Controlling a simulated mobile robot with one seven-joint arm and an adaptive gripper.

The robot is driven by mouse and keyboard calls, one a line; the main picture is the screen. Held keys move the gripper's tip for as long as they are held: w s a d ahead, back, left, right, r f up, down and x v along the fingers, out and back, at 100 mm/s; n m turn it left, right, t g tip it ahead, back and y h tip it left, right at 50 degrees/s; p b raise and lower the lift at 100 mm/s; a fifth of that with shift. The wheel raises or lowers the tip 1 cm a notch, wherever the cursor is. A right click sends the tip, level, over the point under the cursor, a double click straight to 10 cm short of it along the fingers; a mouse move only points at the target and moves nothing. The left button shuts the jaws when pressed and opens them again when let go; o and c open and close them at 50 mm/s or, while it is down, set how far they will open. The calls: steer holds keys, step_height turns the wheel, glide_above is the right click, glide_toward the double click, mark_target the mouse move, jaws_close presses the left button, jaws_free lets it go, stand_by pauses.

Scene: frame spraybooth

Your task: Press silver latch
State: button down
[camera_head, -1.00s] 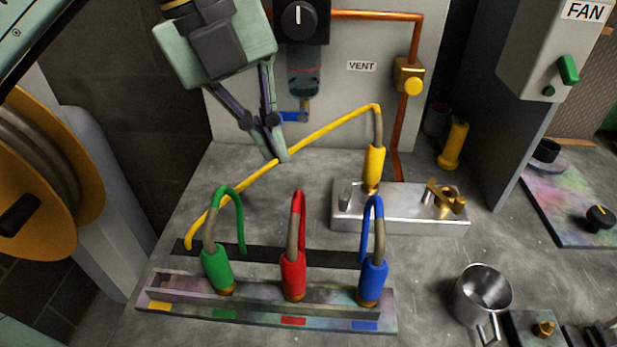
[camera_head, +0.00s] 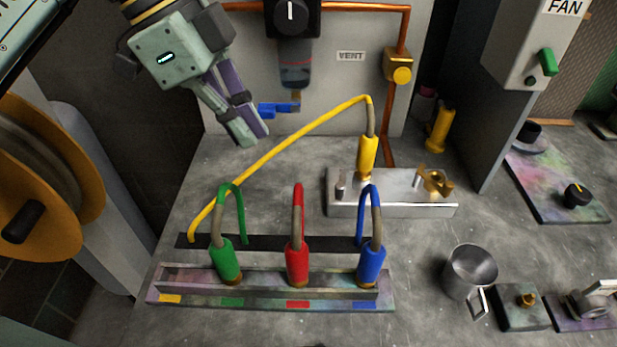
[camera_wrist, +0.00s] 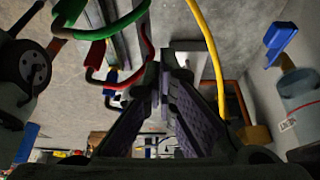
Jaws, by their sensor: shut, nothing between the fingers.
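A silver block (camera_head: 390,208) lies on the grey bench, right of centre in the head view. A small silver post (camera_head: 340,188), possibly the latch, stands at its left end. A yellow-sleeved hose plug (camera_head: 367,158) stands upright on the block, and a brass fitting (camera_head: 433,183) sits at its right end. My gripper (camera_head: 252,138) is shut and empty, in the air left of the block near the back panel. The wrist view shows its fingers together (camera_wrist: 170,62). I cannot make out the latch in the wrist view.
The yellow hose (camera_head: 285,150) arches between my gripper and the block. Green (camera_head: 226,262), red (camera_head: 297,264) and blue (camera_head: 371,264) plugs stand in a front rack (camera_head: 200,290). A blue-handled valve (camera_head: 279,109) hangs behind. A metal cup (camera_head: 470,272) stands at right.

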steer(key=p+x, duration=0.2)
steer(key=x, duration=0.8)
steer(key=shift+d, duration=0.1)
steer(key=shift+d+r+p, duration=0.1)
steer(key=shift+d+p, duration=0.6)
steer(key=shift+d, duration=1.2)
steer(key=shift+s, duration=0.15)
